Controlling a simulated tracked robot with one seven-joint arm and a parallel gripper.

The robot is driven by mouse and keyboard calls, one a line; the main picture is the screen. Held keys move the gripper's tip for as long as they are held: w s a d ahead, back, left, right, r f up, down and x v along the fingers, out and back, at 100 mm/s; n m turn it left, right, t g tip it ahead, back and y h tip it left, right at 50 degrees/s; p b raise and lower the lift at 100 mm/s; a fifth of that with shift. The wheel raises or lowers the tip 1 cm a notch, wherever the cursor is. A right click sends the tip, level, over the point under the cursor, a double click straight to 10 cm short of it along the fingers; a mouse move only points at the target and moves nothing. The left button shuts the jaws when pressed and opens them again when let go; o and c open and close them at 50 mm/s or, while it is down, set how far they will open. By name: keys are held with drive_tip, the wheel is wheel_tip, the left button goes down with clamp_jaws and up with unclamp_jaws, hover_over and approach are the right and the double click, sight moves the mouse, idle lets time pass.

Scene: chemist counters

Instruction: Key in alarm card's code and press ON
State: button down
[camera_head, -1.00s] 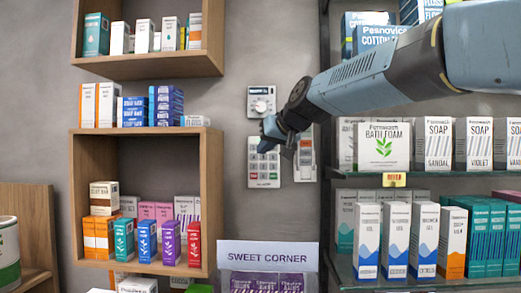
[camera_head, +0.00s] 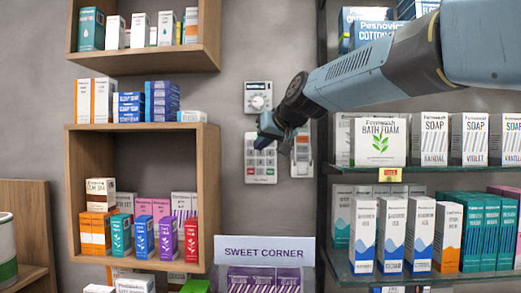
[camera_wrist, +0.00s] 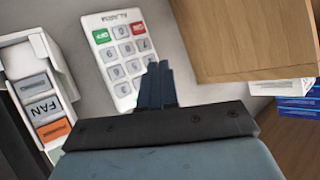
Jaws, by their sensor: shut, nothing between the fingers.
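The white alarm keypad (camera_head: 261,160) is on the grey wall, below a dial unit. In the head view its red key is at lower left and its green key at lower right. The keypad (camera_wrist: 122,50) appears turned around in the wrist view, with the label ALARM, the green key, the 0 key and the red key along its top. My gripper (camera_head: 262,140) is shut and empty in front of the keypad's upper part, hiding some keys. Its closed fingertips (camera_wrist: 155,72) overlap the keypad's lower right edge in the wrist view; contact cannot be told. I cannot make out an alarm card.
A FAN switch panel (camera_wrist: 43,105) is beside the keypad, and the dial unit (camera_head: 258,97) is above it. A wooden shelf box (camera_head: 205,190) stands to the left. Glass shelves (camera_head: 420,172) with soap boxes are to the right. A SWEET CORNER sign (camera_head: 264,252) is below.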

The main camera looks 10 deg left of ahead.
sight(272, 161)
drive_tip(key=s+d+f+n+h, duration=0.2)
drive_tip(key=s+d+f+h, duration=0.1)
drive_tip(key=f+h, duration=0.1)
drive_tip(key=shift+s+f+n+h, duration=0.25)
drive_tip(key=shift+f+n+h, duration=0.05)
drive_tip(key=shift+f, duration=0.5)
drive_tip(key=shift+w, duration=0.1)
drive_tip(key=shift+w+a, duration=0.15)
drive_tip(key=shift+w, duration=2)
drive_tip(key=shift+w+a, duration=0.15)
drive_tip(key=shift+w, duration=2)
drive_tip(key=shift+w, duration=0.1)
drive_tip(key=shift+w+r, duration=0.1)
drive_tip(key=shift+w, duration=0.2)
drive_tip(key=shift+w, duration=0.3)
drive_tip(key=shift+s, duration=0.75)
